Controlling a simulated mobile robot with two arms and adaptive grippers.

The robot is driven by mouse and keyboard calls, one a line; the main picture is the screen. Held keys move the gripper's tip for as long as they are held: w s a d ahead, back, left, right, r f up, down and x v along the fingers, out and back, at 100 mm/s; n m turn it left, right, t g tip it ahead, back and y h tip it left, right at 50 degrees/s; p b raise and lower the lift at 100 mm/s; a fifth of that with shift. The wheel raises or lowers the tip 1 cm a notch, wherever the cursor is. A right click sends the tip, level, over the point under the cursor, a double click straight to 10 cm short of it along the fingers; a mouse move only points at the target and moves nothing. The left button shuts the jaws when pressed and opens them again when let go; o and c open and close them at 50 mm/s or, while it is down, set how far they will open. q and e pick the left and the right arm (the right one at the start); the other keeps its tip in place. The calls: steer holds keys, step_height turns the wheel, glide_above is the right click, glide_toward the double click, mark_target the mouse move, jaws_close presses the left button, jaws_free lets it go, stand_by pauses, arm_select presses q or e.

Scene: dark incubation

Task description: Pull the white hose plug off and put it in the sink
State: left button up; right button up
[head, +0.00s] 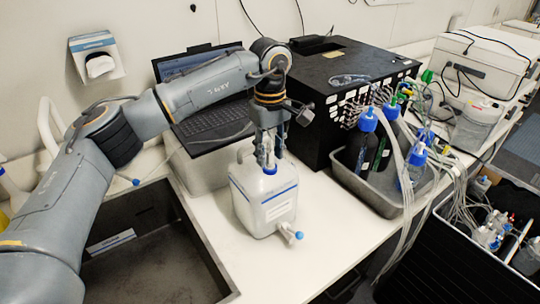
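A white jug (264,199) with a blue cap (269,169) stands upright on the white bench, right of the sink (150,262). A white spout (287,231) with a blue tip sticks out low on its front; I cannot tell whether this is the hose plug. My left gripper (268,160) points down over the jug, its fingertips at the blue cap. The fingers are close together, and I cannot tell whether they grip anything. The sink's dark basin is partly hidden by my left arm. My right gripper is not in view.
A laptop (205,115) sits behind the jug. A black box (345,85) stands to its right, with a grey tray (405,200) of bottles and tubes in front. Clear bench lies between jug and tray. A white pipe (47,125) rises behind the sink.

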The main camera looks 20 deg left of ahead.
mark_target(270, 145)
arm_select(q)
jaws_close()
steer(key=shift+r, duration=0.15)
steer(key=shift+r+p, duration=1.9)
steer(key=shift+r, duration=0.95)
